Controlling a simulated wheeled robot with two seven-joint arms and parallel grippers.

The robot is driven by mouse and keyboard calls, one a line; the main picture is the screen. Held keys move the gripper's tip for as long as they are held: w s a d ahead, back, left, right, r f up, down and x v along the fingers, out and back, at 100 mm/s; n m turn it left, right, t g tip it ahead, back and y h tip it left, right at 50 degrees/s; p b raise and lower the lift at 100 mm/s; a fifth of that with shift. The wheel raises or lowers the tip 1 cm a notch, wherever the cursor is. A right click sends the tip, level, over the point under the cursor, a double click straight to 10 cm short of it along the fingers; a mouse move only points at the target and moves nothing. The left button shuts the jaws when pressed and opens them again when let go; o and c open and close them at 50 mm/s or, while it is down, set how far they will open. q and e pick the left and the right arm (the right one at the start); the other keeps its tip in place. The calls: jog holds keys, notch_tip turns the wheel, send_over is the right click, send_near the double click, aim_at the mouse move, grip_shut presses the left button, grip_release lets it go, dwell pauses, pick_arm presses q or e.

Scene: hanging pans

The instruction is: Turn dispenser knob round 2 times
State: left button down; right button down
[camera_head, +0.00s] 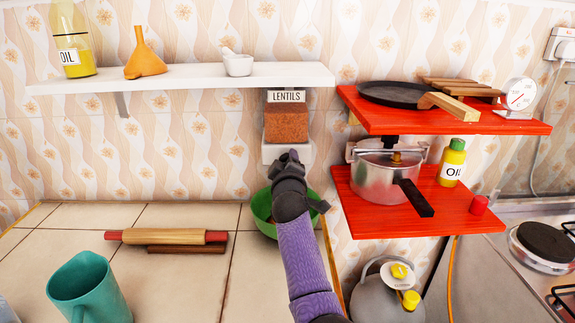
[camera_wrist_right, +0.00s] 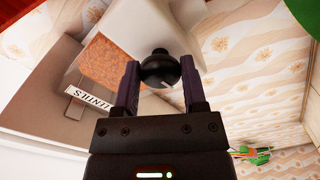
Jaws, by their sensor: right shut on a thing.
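The lentil dispenser (camera_head: 287,121) is mounted under the white shelf and is filled with red-brown lentils behind a LENTILS label. It shows tilted in the right wrist view (camera_wrist_right: 105,64). Its round black knob (camera_wrist_right: 160,71) sits between the two fingers of my right gripper (camera_wrist_right: 159,80), which is shut on it. In the head view my right gripper (camera_head: 291,157) is at the dispenser's white base and hides the knob. A green bowl (camera_head: 261,205) stands below the dispenser, partly covered by my right arm. My left gripper is not in view.
A white shelf (camera_head: 190,78) is above left. Red shelves (camera_head: 465,208) with a pot (camera_head: 378,176) and a pan (camera_head: 398,94) stand close on the right. A rolling pin (camera_head: 165,237) and a teal mug (camera_head: 88,288) are on the tiled counter.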

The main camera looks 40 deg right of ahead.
jog(key=shift+f+m, duration=0.15)
jog(key=shift+m, duration=3.35)
jog(key=shift+c, duration=0.7)
grip_release()
jog(key=p+v, duration=0.2)
jog(key=v, duration=0.8)
jog(key=shift+p, duration=0.3)
jog(key=shift+w, duration=0.1)
